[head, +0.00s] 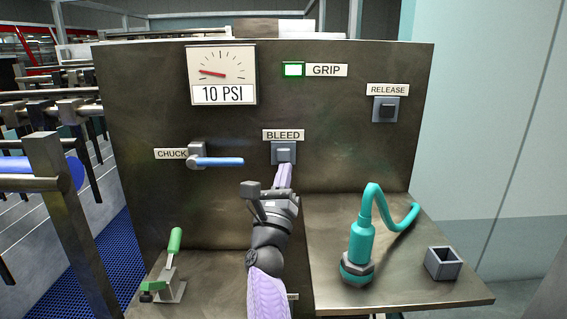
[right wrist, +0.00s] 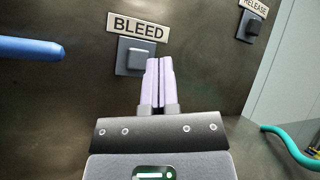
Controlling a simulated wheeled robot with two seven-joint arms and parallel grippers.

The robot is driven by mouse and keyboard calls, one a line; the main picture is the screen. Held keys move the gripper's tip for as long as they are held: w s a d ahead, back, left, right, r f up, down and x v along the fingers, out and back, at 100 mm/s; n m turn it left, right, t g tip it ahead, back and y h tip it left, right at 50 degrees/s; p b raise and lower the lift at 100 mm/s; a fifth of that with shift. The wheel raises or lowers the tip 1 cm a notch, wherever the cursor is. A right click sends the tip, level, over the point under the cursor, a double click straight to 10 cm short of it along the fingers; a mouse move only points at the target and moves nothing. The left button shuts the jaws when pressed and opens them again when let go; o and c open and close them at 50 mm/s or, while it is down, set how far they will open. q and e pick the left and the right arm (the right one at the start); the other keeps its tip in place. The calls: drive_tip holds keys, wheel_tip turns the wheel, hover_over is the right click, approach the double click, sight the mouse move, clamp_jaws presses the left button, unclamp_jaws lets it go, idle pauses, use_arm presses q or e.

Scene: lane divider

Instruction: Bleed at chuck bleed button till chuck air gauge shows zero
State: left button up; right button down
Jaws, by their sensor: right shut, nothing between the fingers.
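The air gauge (head: 222,75) on the dark metal panel reads 10 PSI, with its red needle pointing left. The bleed button (head: 284,152) is a grey square button under the BLEED label (head: 283,134). It also shows in the right wrist view (right wrist: 136,57). My right gripper (head: 285,168) is shut and empty, its lilac fingertips just below the button. In the right wrist view its fingertips (right wrist: 159,62) are at the button's lower right; whether they touch it I cannot tell. The blue chuck lever (head: 218,162) lies level beside the CHUCK label. My left gripper is not in view.
A green GRIP lamp (head: 293,70) and a RELEASE button (head: 386,110) are on the panel. A teal hose tool (head: 358,250) and a small grey square cup (head: 443,263) stand on the right shelf. A green-handled clamp (head: 172,262) is at lower left.

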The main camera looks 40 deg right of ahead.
sight(283, 155)
drive_tip(key=w+d+b, duration=0.3)
drive_tip(key=shift+w, duration=0.15)
idle(2.0)
drive_tip(key=shift+w+d+b, duration=0.25)
drive_tip(key=shift+w+b, duration=0.1)
drive_tip(key=shift+b, duration=0.35)
